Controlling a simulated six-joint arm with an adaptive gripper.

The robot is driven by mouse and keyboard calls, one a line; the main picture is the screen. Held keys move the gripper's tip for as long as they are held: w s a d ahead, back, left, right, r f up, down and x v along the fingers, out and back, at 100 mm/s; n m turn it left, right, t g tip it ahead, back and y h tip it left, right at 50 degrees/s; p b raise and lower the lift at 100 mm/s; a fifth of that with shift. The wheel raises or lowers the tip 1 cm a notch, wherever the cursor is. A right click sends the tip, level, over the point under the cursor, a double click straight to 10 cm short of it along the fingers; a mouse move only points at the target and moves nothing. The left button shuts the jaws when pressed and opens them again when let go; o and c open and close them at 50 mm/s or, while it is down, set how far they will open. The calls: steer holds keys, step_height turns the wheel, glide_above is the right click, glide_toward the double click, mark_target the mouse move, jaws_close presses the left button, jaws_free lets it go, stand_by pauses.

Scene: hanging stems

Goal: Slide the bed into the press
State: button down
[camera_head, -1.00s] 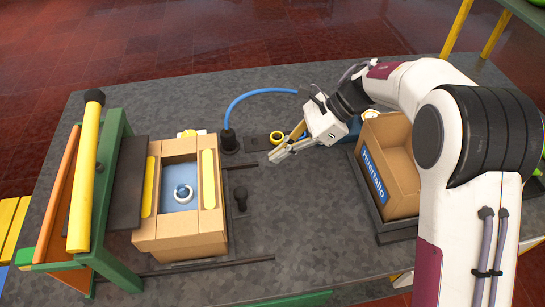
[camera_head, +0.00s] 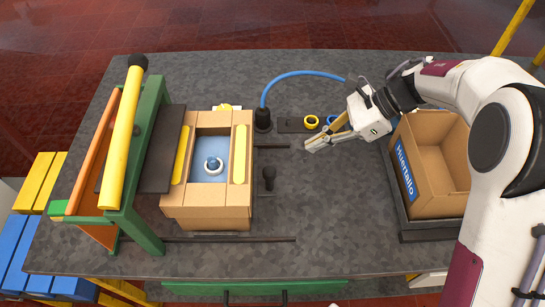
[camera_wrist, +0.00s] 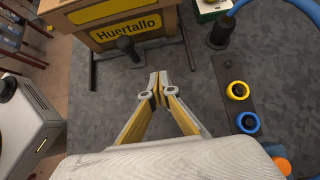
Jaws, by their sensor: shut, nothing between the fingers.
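The bed, a cardboard-coloured box frame (camera_head: 207,215) with yellow side strips, sits on dark rails beside the press. A blue panel with a white ring lies inside it. A black upright handle (camera_head: 269,178) stands at its right side; it also shows in the wrist view (camera_wrist: 127,48). The press (camera_head: 152,170) is a green frame with a yellow roller bar and a dark plate at the left. My gripper (camera_head: 315,146) is shut and empty, above the table to the right of the handle and apart from it. Its closed fingertips show in the wrist view (camera_wrist: 160,88).
A blue hose (camera_head: 300,73) arches from a black fitting (camera_head: 263,118) behind the gripper. A yellow ring (camera_head: 311,122) lies on a dark strip nearby. An open "Huertallo" carton (camera_head: 405,170) stands in a dark tray at the right. The front middle of the table is clear.

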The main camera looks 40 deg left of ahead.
steer(key=shift+s+a+f, duration=0.1)
steer(key=x, duration=0.9)
steer(key=shift+s+a+f, duration=0.2)
steer(key=shift+f, duration=0.1)
steer(key=shift+s+a, duration=1.4)
steer(key=shift+s+a, duration=1.6)
steer(key=shift+a, duration=0.05)
